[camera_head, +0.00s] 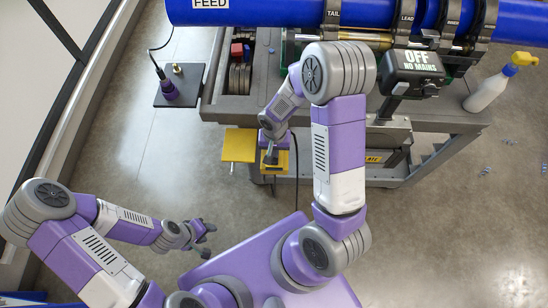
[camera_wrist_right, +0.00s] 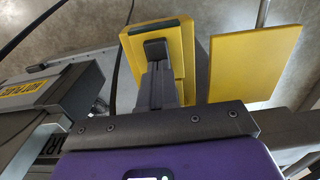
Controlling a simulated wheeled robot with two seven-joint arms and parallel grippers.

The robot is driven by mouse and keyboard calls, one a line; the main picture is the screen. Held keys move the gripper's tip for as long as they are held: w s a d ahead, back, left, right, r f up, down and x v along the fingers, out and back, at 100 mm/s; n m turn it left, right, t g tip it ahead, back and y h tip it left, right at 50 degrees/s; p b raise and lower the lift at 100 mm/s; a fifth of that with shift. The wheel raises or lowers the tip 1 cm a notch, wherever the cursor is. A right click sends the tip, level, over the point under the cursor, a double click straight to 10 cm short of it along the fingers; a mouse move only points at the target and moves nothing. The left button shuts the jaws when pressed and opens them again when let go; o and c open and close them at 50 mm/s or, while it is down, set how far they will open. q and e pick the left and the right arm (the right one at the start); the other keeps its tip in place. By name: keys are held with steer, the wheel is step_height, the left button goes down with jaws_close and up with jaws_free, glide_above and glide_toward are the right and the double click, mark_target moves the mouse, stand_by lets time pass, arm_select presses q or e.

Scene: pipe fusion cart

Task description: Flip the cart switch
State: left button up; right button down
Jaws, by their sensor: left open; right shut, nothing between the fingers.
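A yellow box (camera_head: 284,160) sits low on the cart's front, with a flat yellow panel (camera_head: 239,145) beside it on the left. My right gripper (camera_head: 270,158) is shut and empty, its fingertips over the box. In the right wrist view the shut fingertips (camera_wrist_right: 156,48) overlap the yellow box (camera_wrist_right: 180,32), which has a dark strip near its far edge; the yellow panel (camera_wrist_right: 255,65) stands to the right. Contact cannot be told, and the fingers hide part of the box's face. My left gripper (camera_head: 208,239) is open and empty, away from the cart.
The cart's display (camera_head: 417,62) reads "OFF NO MAINS". A blue pipe (camera_head: 270,12) lies in clamps along the cart top. A white spray bottle (camera_head: 488,90) stands at the right. Floor at left is clear.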

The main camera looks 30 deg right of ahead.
steer(key=shift+r, duration=0.1)
step_height(320, 180, up, 7)
steer(key=p, duration=0.5)
stand_by(0.6)
steer(key=s+a+f+n+y, duration=0.3)
steer(key=s+a+f+y, duration=0.1)
steer(key=s+a+f, duration=0.7)
steer(key=shift+a+f+n+t, duration=0.3)
steer(key=shift+a+f+n, duration=0.1)
steer(key=shift+a+f, duration=0.5)
steer(key=shift+w+r, duration=0.15)
